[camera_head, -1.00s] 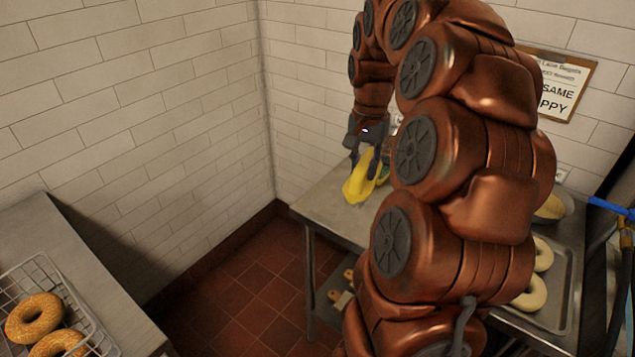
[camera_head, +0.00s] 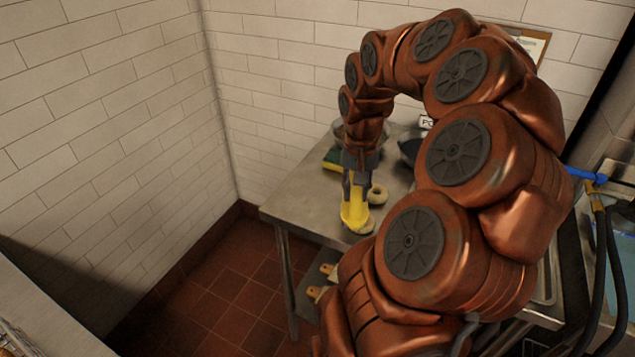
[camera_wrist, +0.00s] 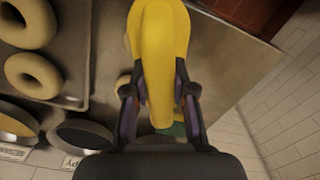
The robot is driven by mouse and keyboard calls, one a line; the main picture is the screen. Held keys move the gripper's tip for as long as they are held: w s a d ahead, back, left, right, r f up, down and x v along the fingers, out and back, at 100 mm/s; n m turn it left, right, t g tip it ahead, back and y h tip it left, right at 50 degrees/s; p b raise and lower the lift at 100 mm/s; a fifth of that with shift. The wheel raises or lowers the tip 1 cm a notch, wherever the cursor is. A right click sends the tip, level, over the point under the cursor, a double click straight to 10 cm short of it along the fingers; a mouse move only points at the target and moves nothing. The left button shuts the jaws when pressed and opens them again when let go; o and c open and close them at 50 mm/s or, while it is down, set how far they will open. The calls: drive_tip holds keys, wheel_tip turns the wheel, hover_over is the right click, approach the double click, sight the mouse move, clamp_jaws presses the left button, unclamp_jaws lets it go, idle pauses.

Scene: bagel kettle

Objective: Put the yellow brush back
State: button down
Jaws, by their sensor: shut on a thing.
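The yellow brush (camera_head: 353,214) is in my gripper (camera_head: 357,186), held over the front-left part of the steel table in the head view. It points downward and toward the front. In the wrist view the yellow brush (camera_wrist: 161,50) sits between the two dark fingers of my gripper (camera_wrist: 160,97), which are closed around it. Its bristles are not clearly seen, and I cannot tell whether it touches the table.
The steel table (camera_head: 300,208) also bears a bagel (camera_head: 378,194), a green-and-yellow sponge (camera_head: 332,160) and dark bowls at the back. The wrist view shows a tray of bagels (camera_wrist: 32,76). Brushes (camera_head: 319,293) lie on the lower shelf. A blue-handled hose (camera_head: 588,176) stands right.

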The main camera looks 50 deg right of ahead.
drive_tip(key=shift+w+d+f+p, duration=0.25)
drive_tip(key=shift+w+f+p, duration=0.6)
drive_tip(key=shift+w, duration=1.3)
drive_tip(key=shift+w+d+f+p, duration=0.4)
drive_tip(key=shift+w+p, duration=0.6)
drive_tip(key=shift+w, duration=1.2)
drive_tip(key=shift+w+d+f+p, duration=0.1)
drive_tip(key=shift+w+f+p, duration=0.8)
drive_tip(key=shift+w, duration=1.25)
drive_tip(key=shift+f, duration=0.2)
drive_tip(key=shift+f, duration=0.2)
drive_tip(key=c, duration=1)
unclamp_jaws()
drive_tip(key=shift+o, duration=0.2)
drive_tip(key=shift+r, duration=0.1)
wheel_tip(320, 180, up, 12)
drive_tip(key=b, duration=0.3)
drive_tip(key=shift+b, duration=0.3)
